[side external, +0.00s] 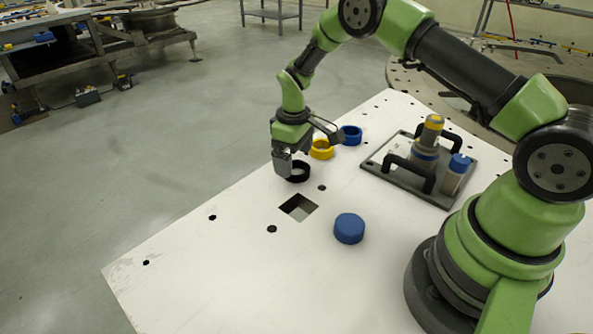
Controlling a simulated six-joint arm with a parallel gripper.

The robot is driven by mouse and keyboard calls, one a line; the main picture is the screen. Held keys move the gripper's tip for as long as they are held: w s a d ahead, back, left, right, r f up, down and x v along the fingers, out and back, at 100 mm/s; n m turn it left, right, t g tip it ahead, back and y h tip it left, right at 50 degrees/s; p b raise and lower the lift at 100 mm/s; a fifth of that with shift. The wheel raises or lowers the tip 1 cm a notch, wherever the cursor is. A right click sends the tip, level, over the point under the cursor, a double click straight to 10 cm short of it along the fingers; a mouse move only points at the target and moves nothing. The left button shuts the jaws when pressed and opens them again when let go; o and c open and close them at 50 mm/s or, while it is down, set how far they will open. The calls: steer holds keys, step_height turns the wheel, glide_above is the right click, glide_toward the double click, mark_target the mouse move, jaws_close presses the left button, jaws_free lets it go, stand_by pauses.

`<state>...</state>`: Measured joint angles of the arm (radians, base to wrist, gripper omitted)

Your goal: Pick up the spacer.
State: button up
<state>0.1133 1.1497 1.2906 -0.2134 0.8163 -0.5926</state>
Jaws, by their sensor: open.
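Three rings stand in a row on the white plate (200,265): a black ring (303,177), a yellow ring (321,153) and a blue ring (351,139). The picture does not label which one is the spacer. My gripper (284,165) is open, pointing down at the black ring, and hides its left and back part. I cannot tell whether the fingers touch it or stand around its wall. The yellow ring is just behind my gripper and partly covered by it.
A square opening (298,207) and several small dark holes lie in front of the black ring. A solid blue round piece (349,229) sits to the right. A grey tray (400,190) with black handles holds upright cylinders. The plate's left part is clear.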

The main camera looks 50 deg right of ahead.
steer(key=shift+f, duration=1.45)
steer(key=c, duration=1)
